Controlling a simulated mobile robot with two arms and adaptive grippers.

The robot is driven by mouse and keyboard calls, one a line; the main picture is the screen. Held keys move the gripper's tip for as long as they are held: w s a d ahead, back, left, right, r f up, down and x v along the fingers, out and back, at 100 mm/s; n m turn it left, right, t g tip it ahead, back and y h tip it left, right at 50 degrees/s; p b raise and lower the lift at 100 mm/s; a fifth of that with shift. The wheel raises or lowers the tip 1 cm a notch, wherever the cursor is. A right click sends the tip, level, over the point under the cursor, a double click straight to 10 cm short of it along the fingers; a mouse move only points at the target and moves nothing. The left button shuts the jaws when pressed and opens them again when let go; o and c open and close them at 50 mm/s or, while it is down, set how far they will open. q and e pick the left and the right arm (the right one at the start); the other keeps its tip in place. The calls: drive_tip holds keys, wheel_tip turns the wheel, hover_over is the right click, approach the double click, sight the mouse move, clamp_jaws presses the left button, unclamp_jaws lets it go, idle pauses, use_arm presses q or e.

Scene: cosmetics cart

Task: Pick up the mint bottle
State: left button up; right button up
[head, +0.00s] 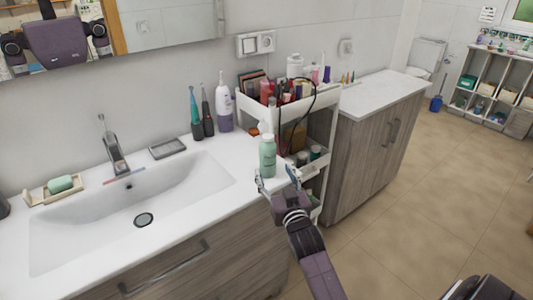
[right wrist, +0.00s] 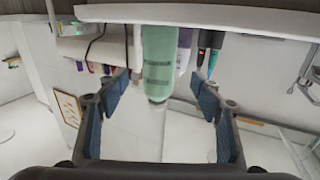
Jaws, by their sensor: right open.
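The mint bottle (head: 267,158) stands upright at the front right corner of the white sink counter, with a pale top. My right gripper (head: 277,178) is open at the counter's front edge, its fingers pointing toward the bottle. In the right wrist view, which looks upside down, the mint bottle (right wrist: 158,55) shows between the two open fingers (right wrist: 158,90). I cannot tell whether either finger touches it. My left gripper is not in view.
A white cart (head: 330,100) crowded with cosmetics stands just right of the bottle. A white-and-purple pump bottle (head: 224,108) and two electric toothbrushes (head: 208,118) stand behind it. The sink basin (head: 110,215) lies to the left. A soap dish (head: 42,195) is farther left.

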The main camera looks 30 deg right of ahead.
sight(270, 161)
drive_tip(key=shift+x, duration=1)
drive_tip(key=shift+w+d+r, duration=0.1)
drive_tip(key=shift+w, duration=0.2)
drive_tip(key=shift+w+d+r+p, duration=0.2)
drive_tip(key=shift+w+r+p, duration=0.05)
drive_tip(key=shift+w+p, duration=0.2)
drive_tip(key=x, duration=0.3)
drive_tip(key=shift+w+d+f+p, duration=0.15)
drive_tip(key=shift+p, duration=0.2)
drive_tip(key=shift+w+d, duration=0.1)
drive_tip(key=shift+w, duration=0.3)
drive_tip(key=c, duration=0.9)
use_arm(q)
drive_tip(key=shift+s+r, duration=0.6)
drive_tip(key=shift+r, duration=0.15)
use_arm(e)
drive_tip(key=c, duration=0.4)
